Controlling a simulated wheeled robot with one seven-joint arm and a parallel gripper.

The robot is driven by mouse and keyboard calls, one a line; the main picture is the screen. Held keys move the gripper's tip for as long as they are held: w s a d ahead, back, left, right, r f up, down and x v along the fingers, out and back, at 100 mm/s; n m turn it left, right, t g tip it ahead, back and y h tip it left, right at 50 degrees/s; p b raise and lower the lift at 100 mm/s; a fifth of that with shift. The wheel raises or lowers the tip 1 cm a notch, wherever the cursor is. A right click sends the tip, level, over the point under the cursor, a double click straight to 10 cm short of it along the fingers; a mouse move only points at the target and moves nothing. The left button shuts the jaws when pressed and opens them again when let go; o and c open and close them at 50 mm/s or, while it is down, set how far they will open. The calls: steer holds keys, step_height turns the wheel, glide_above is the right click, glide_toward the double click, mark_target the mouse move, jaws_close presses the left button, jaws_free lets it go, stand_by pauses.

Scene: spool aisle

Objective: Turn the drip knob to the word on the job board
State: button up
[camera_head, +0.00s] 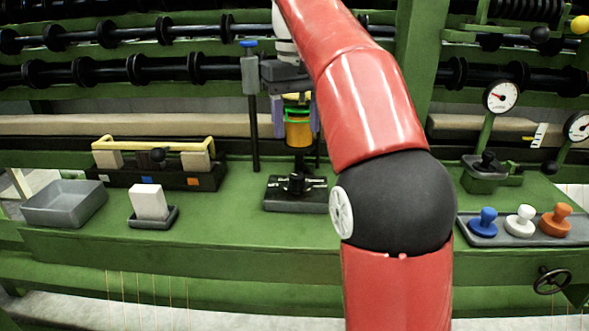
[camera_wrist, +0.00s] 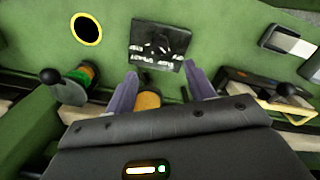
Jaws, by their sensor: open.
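The drip knob (camera_head: 296,183) is black and stands on a dark plate (camera_head: 318,199) with small white words, on the green bench. In the wrist view the knob (camera_wrist: 160,42) and plate are dark and the words appear upside down. I cannot tell which word the knob points to. My gripper (camera_head: 296,132) is open above and behind the plate, its purple fingers apart and pointing down. In the wrist view the fingers (camera_wrist: 162,82) point toward the plate without touching the knob. I cannot make out a job board with a readable word.
An orange cup with a green rim (camera_head: 299,133) is close to my fingers. Left are a grey bin (camera_head: 64,203), a white block (camera_head: 149,202) and a yellow-handled rack (camera_head: 152,143). Right are a black-knobbed green stand (camera_head: 486,178), gauges (camera_head: 500,96) and coloured knobs on a tray (camera_head: 503,238).

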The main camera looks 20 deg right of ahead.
mark_target(297, 175)
step_height(297, 175, down, 11)
steer(key=shift+f, duration=0.1)
stand_by(0.3)
steer(key=shift+c, duration=0.4)
steer(key=c, duration=0.9)
